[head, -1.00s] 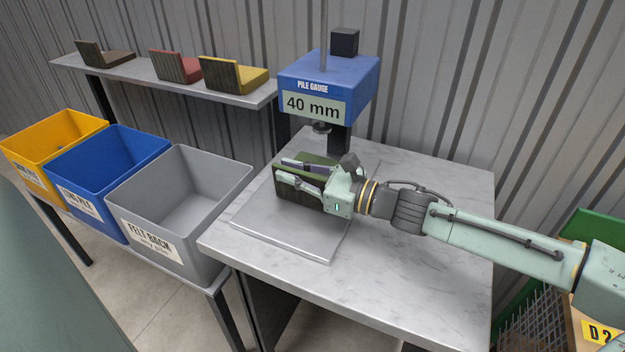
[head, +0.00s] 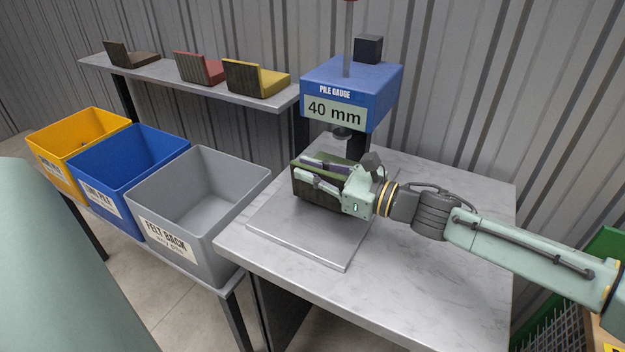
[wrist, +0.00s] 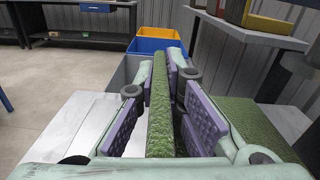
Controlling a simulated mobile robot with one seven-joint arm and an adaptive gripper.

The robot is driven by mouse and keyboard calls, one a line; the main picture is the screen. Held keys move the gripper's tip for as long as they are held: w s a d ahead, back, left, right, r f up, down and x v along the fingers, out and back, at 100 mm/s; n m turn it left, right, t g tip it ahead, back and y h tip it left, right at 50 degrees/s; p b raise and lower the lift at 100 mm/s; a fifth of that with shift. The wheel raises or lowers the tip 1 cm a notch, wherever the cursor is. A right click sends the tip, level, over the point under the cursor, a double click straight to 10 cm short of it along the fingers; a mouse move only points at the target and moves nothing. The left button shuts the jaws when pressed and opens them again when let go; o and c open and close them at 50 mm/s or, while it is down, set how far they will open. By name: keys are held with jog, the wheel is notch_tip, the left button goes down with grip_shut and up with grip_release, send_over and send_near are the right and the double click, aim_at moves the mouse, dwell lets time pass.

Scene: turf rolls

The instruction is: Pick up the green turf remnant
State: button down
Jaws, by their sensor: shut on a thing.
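The green turf remnant (head: 318,199) is a folded piece with a dark backing, over the grey metal plate (head: 290,232) under the pile gauge. My gripper (head: 308,170) is shut on it. In the wrist view one upright green flap (wrist: 160,105) stands between the purple finger pads, and the gripper (wrist: 166,95) holds it from both sides. Another green part (wrist: 240,122) spreads to the right of the right finger. The remnant's underside is hidden, so a gap above the plate is hard to tell.
The blue pile gauge (head: 352,88), reading 40 mm, stands close behind. Grey (head: 228,215), blue (head: 128,165) and yellow (head: 80,140) bins stand left; the grey one is labelled FELT BACK. A shelf (head: 190,88) holds brown, red and yellow samples. The table front is clear.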

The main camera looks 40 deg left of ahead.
jog(key=shift+s+d+r+b, duration=0.1)
jog(key=shift+r+b, duration=0.15)
jog(key=shift+r, duration=0.25)
jog(key=shift+s+d+r+b, duration=0.1)
jog(key=shift+r+b, duration=0.15)
jog(key=shift+r, duration=0.2)
jog(key=s+d+r+b, duration=0.1)
jog(key=s+d+b, duration=0.7)
jog(key=s, duration=0.5)
jog(key=shift+d+r+b, duration=0.25)
jog(key=shift+d+b, duration=0.05)
jog(key=shift+b, duration=0.15)
jog(key=shift+w+r+p, duration=0.1)
jog(key=shift+r+p, duration=0.05)
jog(key=shift+p, duration=0.15)
